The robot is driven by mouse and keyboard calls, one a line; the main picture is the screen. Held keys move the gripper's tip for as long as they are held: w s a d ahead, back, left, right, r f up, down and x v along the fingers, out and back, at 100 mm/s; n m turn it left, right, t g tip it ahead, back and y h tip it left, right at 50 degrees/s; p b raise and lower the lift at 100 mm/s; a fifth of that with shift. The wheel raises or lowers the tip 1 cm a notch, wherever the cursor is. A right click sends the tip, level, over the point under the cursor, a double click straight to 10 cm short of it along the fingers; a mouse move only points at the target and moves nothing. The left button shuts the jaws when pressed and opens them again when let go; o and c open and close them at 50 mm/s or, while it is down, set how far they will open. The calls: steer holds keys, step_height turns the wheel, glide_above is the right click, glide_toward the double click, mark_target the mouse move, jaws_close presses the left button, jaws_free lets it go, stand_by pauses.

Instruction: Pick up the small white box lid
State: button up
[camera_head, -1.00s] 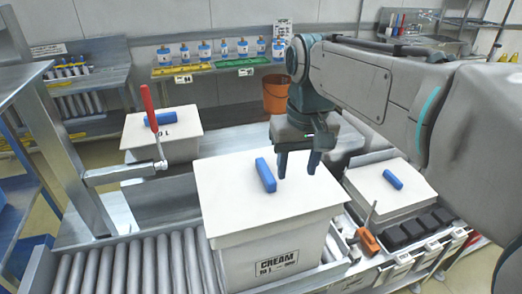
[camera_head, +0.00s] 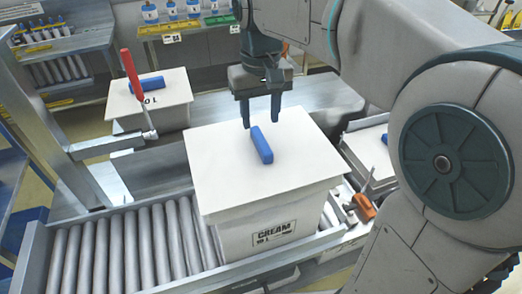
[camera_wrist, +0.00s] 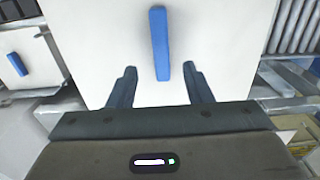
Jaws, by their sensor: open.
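A white lid (camera_head: 225,160) with a blue bar handle (camera_head: 262,145) sits on the white box (camera_head: 265,235) marked CREAM. My gripper (camera_head: 260,123) is open and empty, pointing down over the lid, close to the handle's far end. In the wrist view, the lid (camera_wrist: 95,45) fills the middle. The handle (camera_wrist: 159,42) lies between the lines of my two fingers (camera_wrist: 160,72), apart from both. I cannot tell the exact height of the fingertips above the lid. Another white lid (camera_head: 175,88) with a blue handle (camera_head: 146,84) is on a box at back left.
A further white lid (camera_head: 365,148) at right is partly hidden by my arm. A roller conveyor (camera_head: 125,245) runs at front left. A red-handled lever (camera_head: 130,75) stands left of the box. An orange tool (camera_head: 363,207) lies to its right. Bottles (camera_head: 172,10) stand on a back shelf.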

mark_target(261, 139)
steer(key=f, duration=0.2)
steer(key=s+f, duration=0.1)
steer(key=f, duration=0.1)
steer(key=shift+f, duration=0.3)
steer(key=shift+w+f, duration=0.1)
steer(key=shift+f, duration=0.3)
jaws_close()
